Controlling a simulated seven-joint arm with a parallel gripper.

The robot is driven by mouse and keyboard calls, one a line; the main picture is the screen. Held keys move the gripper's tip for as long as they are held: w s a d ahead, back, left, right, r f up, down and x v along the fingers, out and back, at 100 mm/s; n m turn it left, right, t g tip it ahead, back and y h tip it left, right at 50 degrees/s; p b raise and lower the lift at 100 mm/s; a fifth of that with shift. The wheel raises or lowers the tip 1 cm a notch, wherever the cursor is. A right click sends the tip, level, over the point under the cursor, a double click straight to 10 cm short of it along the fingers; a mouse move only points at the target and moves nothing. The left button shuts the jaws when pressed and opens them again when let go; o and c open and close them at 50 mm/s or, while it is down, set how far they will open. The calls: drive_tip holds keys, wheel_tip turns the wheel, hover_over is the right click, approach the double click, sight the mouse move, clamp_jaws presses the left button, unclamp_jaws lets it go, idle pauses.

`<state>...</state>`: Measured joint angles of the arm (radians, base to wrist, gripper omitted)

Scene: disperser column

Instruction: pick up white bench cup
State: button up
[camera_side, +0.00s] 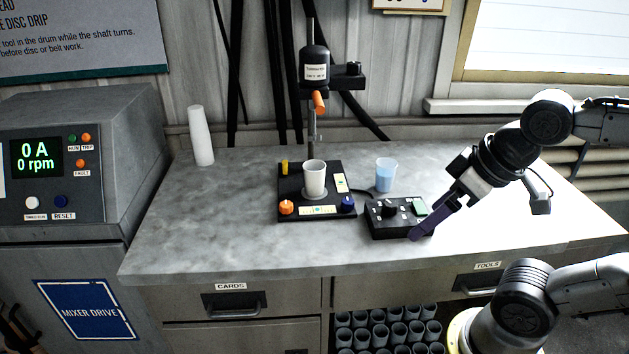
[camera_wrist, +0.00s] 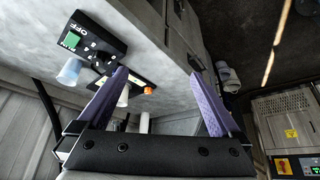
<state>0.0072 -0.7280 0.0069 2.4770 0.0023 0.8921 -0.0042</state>
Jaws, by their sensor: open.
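The white bench cup (camera_side: 315,178) stands upright on the black base plate (camera_side: 289,212) of the disperser, below its shaft. In the wrist view a pale cup-like shape (camera_wrist: 123,98), probably this cup, is partly hidden behind one finger. My gripper (camera_side: 436,217) has purple fingers and is to the right of the cup, by the black control box, well apart from the cup. In the wrist view my gripper (camera_wrist: 158,78) is open, with nothing between its fingers.
A blue-filled clear cup (camera_side: 386,175) stands right of the plate, behind the control box (camera_side: 390,222). The disperser head (camera_side: 315,68) and an orange handle (camera_side: 319,102) overhang the cup. A white cup stack (camera_side: 201,136) stands back left. The bench's left front is clear.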

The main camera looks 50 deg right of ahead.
drive_tip(key=w+d+r, duration=0.2)
drive_tip(key=w+r, duration=0.1)
drive_tip(key=w, duration=0.7)
drive_tip(key=m+h, duration=0.1)
drive_tip(key=m, duration=0.1)
approach(316, 163)
drive_tip(key=a, duration=0.2)
drive_tip(key=shift+s+f+x, duration=0.1)
drive_tip(key=shift+s+x, duration=0.1)
drive_tip(key=shift+x, duration=1.65)
drive_tip(key=shift+s+f+x, duration=0.1)
drive_tip(key=shift+s+x, duration=0.1)
drive_tip(key=shift+x, duration=1.7)
clamp_jaws()
